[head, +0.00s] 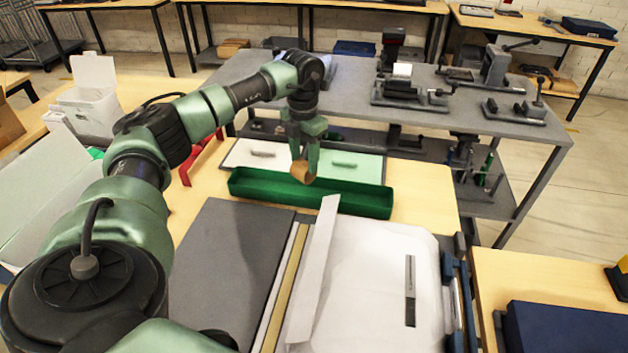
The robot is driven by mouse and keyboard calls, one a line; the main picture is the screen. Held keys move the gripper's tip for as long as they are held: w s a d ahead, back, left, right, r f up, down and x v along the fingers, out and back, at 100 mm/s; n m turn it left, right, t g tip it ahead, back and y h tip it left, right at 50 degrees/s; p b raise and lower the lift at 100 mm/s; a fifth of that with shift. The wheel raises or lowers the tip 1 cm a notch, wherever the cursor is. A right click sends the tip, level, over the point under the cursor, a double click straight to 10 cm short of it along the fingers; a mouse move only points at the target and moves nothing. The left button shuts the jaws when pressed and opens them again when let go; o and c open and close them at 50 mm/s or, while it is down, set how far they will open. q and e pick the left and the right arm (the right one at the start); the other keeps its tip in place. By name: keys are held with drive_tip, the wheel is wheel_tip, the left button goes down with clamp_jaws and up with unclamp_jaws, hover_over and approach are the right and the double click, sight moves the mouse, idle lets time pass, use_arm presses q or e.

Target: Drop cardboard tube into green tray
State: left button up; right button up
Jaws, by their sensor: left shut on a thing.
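The green tray (348,202) is a long, shallow, dark green trough lying across the wooden table, in the middle of the head view. My left gripper (304,168) points down over the left-middle part of the tray. It is shut on the cardboard tube (302,173), a short brown ring-like piece. The tube appears above the tray's rim; its exact height is hard to tell. The visible tray floor looks empty. My right gripper is not in view.
A white panel (262,156) and a pale green panel (350,166) lie behind the tray. In front are a dark grey board (228,262) and a white sheet-like piece (372,285). A grey bench (440,108) with clamping fixtures stands behind. A white box (92,100) stands at left.

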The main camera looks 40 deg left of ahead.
use_arm(q)
drive_tip(key=shift+f, duration=0.45)
drive_tip(key=o, duration=1.4)
wheel_tip(320, 180, up, 8)
drive_tip(key=shift+f+b, duration=0.1)
drive_tip(key=shift+b, duration=0.4)
